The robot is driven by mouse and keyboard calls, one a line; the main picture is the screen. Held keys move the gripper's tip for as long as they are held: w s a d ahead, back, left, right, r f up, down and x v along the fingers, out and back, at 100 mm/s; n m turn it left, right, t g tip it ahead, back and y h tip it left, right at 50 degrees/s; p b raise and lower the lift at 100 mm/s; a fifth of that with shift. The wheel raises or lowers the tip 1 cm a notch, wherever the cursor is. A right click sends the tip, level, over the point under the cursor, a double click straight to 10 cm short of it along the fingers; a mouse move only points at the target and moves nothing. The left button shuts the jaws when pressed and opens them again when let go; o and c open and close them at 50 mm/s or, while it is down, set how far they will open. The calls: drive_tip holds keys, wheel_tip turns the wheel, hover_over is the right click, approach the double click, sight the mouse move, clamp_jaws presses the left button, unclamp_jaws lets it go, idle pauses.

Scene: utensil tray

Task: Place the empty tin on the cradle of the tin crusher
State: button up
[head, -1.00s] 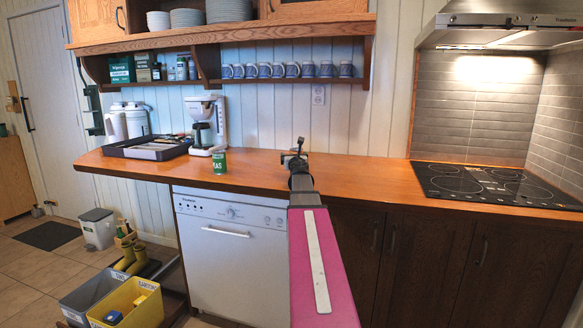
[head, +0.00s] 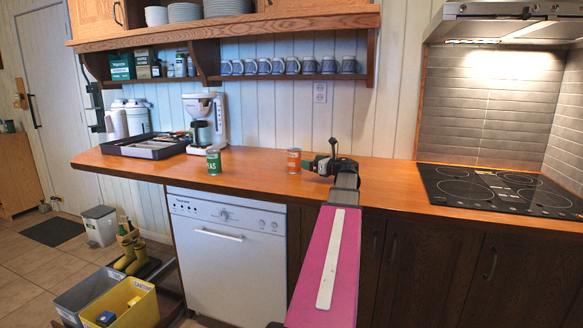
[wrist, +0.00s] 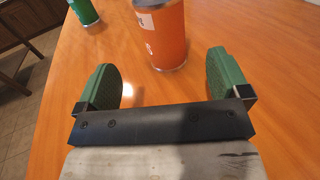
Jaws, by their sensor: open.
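An orange tin (head: 293,160) stands upright on the wooden counter, just left of my gripper (head: 322,162) in the head view. In the wrist view the orange tin (wrist: 160,35) stands ahead of the gap between the two green fingers of my gripper (wrist: 165,78), roughly centred and apart from both. My gripper is open and empty. A green tin (head: 214,161) stands upright further left and also shows at the top of the wrist view (wrist: 84,10). A dark green wall-mounted device (head: 95,108), perhaps the tin crusher, is at the left; its cradle is not clear. I cannot tell which tin is empty.
A dark utensil tray (head: 146,148) and a white coffee maker (head: 207,121) stand on the counter's left part. A black hob (head: 497,190) is at the right. A shelf with mugs (head: 290,77) hangs above. The counter between the orange tin and the hob is mostly clear.

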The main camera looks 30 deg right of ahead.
sight(299, 159)
drive_tip(key=x, duration=0.5)
drive_tip(key=shift+w, duration=0.15)
drive_tip(key=shift+f+x, duration=0.15)
drive_tip(key=shift+x, duration=1.2)
drive_tip(key=shift+f+x, duration=0.2)
drive_tip(key=shift+x, duration=1.1)
drive_tip(key=shift+d, duration=0.1)
drive_tip(key=c, duration=1.1)
drive_tip(key=shift+o, duration=0.2)
